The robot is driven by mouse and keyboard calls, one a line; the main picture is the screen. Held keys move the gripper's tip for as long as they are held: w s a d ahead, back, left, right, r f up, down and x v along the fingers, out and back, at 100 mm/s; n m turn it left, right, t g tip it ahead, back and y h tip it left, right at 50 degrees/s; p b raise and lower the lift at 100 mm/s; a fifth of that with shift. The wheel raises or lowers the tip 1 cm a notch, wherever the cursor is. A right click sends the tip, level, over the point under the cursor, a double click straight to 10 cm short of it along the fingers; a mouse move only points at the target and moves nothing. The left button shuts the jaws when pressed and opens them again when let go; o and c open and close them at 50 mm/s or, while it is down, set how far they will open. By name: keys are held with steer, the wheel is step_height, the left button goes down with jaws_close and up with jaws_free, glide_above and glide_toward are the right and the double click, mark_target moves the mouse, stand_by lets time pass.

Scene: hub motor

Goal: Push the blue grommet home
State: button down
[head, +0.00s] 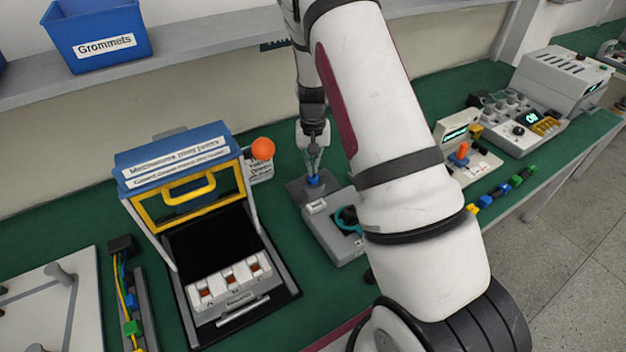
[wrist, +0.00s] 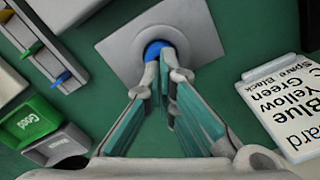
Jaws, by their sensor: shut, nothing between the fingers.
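The blue grommet (head: 314,182) is at the middle of a grey square plate (head: 297,191) on the green bench. In the wrist view the blue grommet (wrist: 156,47) shows as a round blue top inside the plate's (wrist: 118,45) light round collar. My gripper (head: 313,173) points down over it with its fingers together and nothing between them. In the wrist view my gripper's (wrist: 164,68) tips overlap the near edge of the grommet. I cannot tell whether they touch it, and its lower part is hidden.
A grey fixture with a teal ring (head: 346,217) stands just in front of the plate. A blue-topped press with a yellow handle (head: 188,188) is to the left. A printed colour card (wrist: 290,108) and a green bin (wrist: 29,122) flank the plate in the wrist view.

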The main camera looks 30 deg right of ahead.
steer(key=shift+f+b, duration=0.45)
steer(key=shift+f, duration=0.85)
stand_by(0.5)
steer(key=shift+r+p, duration=0.95)
steer(key=shift+r, duration=2.6)
